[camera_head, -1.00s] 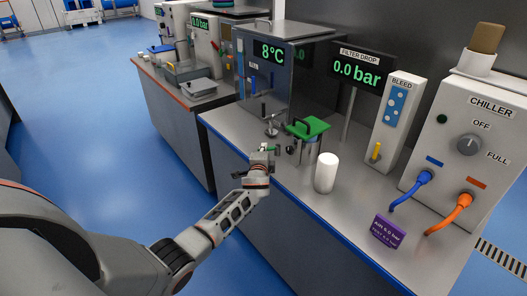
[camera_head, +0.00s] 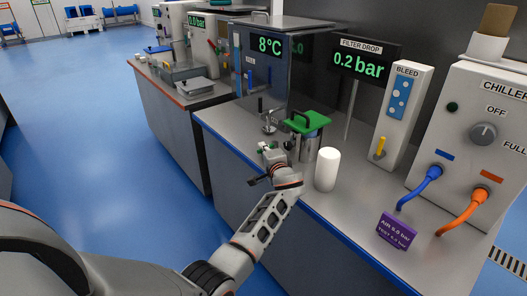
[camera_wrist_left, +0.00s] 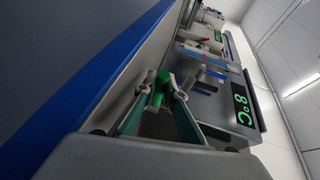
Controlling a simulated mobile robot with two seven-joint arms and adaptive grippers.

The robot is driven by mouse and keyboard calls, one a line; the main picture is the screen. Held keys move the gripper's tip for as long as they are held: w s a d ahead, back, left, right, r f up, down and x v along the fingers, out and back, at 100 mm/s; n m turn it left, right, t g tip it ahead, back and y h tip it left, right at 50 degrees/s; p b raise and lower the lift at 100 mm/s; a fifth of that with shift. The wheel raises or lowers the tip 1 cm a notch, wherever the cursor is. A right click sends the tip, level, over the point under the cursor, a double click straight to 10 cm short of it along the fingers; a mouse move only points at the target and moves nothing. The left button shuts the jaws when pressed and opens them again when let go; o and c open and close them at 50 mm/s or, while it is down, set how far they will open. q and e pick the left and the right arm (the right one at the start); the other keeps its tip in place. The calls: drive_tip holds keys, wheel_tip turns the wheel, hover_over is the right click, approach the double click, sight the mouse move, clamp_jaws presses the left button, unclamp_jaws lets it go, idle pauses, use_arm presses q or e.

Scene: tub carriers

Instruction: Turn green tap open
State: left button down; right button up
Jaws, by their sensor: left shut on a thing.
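The green tap (camera_wrist_left: 158,90) shows in the left wrist view between the two fingertips of my left gripper (camera_wrist_left: 157,86). The fingers are shut on it. In the head view my left gripper (camera_head: 266,148) is at the front edge of the steel bench, left of the green-lidded metal vessel (camera_head: 309,147). Only a small bit of green shows at its tips there, and the rest of the tap is hidden. The filter drop display (camera_head: 358,62) reads 0.2 bar. My right gripper is not in view.
A white cylinder (camera_head: 327,170) stands right of my left wrist. A purple sign (camera_head: 396,231), a bleed panel (camera_head: 402,100) and the chiller (camera_head: 483,132) with blue and orange hoses stand further right. The blue floor left of the bench is clear.

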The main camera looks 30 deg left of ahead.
use_arm(q)
drive_tip(key=shift+f, duration=0.15)
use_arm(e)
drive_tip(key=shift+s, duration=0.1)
use_arm(q)
drive_tip(key=c, duration=2.4)
unclamp_jaws()
drive_tip(key=shift+o, duration=0.2)
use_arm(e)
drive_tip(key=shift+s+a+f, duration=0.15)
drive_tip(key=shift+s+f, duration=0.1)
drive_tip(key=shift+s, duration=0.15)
use_arm(q)
drive_tip(key=shift+d, duration=0.1)
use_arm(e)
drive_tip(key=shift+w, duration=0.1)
use_arm(q)
drive_tip(key=shift+s+d, duration=0.25)
drive_tip(key=v, duration=0.6)
drive_tip(key=shift+s+d+r, duration=0.15)
drive_tip(key=shift+s+r, duration=0.1)
drive_tip(key=shift+s, duration=0.05)
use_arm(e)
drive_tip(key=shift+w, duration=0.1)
use_arm(q)
drive_tip(key=shift+d+f, duration=0.1)
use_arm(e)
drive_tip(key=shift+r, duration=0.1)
